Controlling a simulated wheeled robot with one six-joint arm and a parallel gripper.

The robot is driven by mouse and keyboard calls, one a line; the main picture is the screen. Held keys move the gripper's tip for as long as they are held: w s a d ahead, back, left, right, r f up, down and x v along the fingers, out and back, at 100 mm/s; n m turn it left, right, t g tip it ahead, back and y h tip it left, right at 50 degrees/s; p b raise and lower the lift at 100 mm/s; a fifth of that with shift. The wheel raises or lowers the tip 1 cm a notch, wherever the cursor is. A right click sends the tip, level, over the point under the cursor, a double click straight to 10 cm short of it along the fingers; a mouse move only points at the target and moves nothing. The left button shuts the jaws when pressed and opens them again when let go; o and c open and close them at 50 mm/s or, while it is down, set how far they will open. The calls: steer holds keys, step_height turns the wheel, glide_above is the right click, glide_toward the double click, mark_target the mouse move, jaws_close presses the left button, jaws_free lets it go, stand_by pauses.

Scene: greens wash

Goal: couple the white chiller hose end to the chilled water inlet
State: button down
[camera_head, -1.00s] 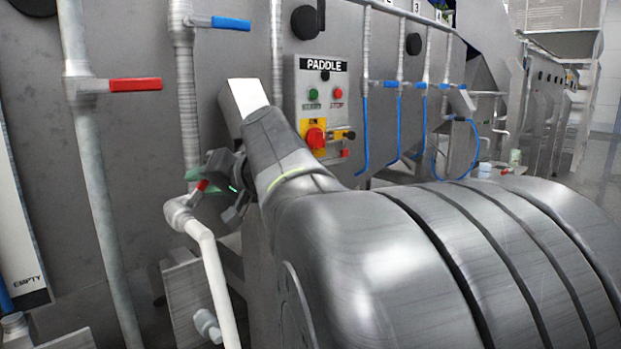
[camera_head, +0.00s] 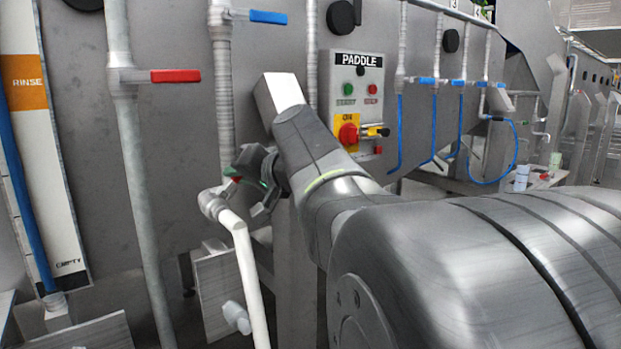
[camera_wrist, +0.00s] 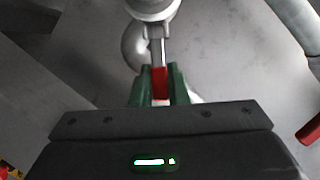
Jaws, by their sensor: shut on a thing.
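My gripper (camera_head: 245,183) is shut on a red handle (camera_wrist: 160,84). In the wrist view the handle sits between the green fingers, on a metal stem (camera_wrist: 157,52) below a pale round fitting (camera_wrist: 152,8). In the head view a grey elbow fitting (camera_head: 213,203) is just left of the gripper, and a white hose (camera_head: 250,280) hangs down from it. I cannot tell whether the handle belongs to this elbow. A steel pipe with a blue lever (camera_head: 268,17) comes down behind the gripper. I cannot make out the chilled water inlet for certain.
Left stands a pipe with a red lever (camera_head: 176,76), beside a level gauge (camera_head: 40,150). The PADDLE control box (camera_head: 356,100) is right of my wrist. Blue hoses (camera_head: 398,135) hang farther right. A grey bracket (camera_head: 218,285) is low behind the white hose.

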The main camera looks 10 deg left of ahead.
steer(key=t+b, duration=0.1)
steer(key=m+t+b, duration=0.1)
steer(key=b, duration=0.1)
steer(key=shift+s+d+f, duration=0.25)
steer(key=shift+s+f, duration=0.1)
steer(key=shift+s, duration=0.05)
steer(key=shift+s+d+r+m+t+b, duration=0.1)
steer(key=shift+s+d+m+t+b, duration=0.15)
steer(key=shift+m+t+b, duration=0.55)
steer(key=shift+s+d+r+m+t+b, duration=0.1)
steer(key=shift+s+m+t+b, duration=0.3)
steer(key=shift+t, duration=0.8)
steer(key=shift+w+t, duration=0.2)
steer(key=shift+t, duration=0.1)
steer(key=c, duration=1.4)
jaws_free()
steer(key=shift+d+f, duration=0.1)
